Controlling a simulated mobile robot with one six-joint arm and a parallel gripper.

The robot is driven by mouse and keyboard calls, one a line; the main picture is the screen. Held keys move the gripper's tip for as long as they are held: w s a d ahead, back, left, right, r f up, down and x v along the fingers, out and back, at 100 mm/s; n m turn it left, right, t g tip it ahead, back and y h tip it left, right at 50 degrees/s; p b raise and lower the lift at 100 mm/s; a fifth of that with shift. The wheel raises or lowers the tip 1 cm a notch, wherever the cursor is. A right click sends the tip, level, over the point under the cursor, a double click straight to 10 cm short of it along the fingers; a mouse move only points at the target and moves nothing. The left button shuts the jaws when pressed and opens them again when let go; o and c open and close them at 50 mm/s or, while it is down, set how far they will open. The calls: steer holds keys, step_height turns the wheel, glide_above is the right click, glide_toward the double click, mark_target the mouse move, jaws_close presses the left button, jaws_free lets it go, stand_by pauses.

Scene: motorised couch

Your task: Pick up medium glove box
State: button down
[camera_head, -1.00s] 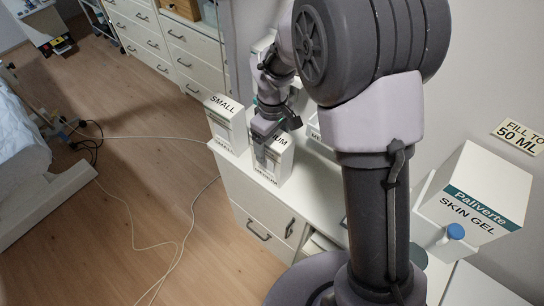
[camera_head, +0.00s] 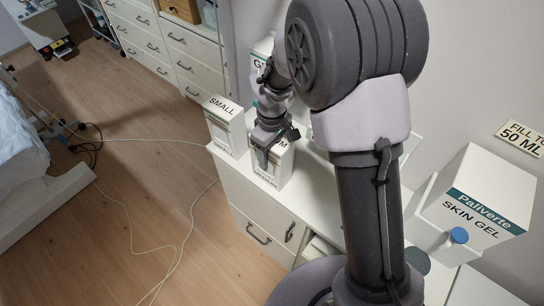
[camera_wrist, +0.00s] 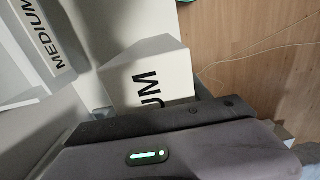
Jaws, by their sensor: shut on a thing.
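The medium glove box (camera_head: 270,172) is a white upright carton on the cabinet top. Its lettering is partly hidden by my gripper. My gripper (camera_head: 268,150) is at the box's top and shut on it. In the wrist view the white box (camera_wrist: 150,75) shows end-on with the letters "UM", close against my gripper (camera_wrist: 160,112). I cannot tell whether the box is lifted off the surface. The small glove box (camera_head: 225,128) stands just to the left of it.
A white cabinet (camera_head: 255,225) with drawers carries the boxes. A Paliverte skin gel container (camera_head: 470,210) with a blue cap stands at the right. A "MEDIUM" label (camera_wrist: 50,45) shows at the wrist view's left. Open wooden floor (camera_head: 140,190) lies left, crossed by cables.

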steer(key=s+a+r, duration=0.2)
steer(key=s, duration=0.5)
steer(key=s+a+r+p, duration=0.1)
steer(key=s+a+r, duration=0.2)
steer(key=s, duration=0.5)
steer(key=shift+a, duration=0.25)
steer(key=shift+r+p, duration=0.15)
steer(key=shift+p, duration=0.15)
step_height(320, 180, up, 10)
steer(key=p, duration=0.8)
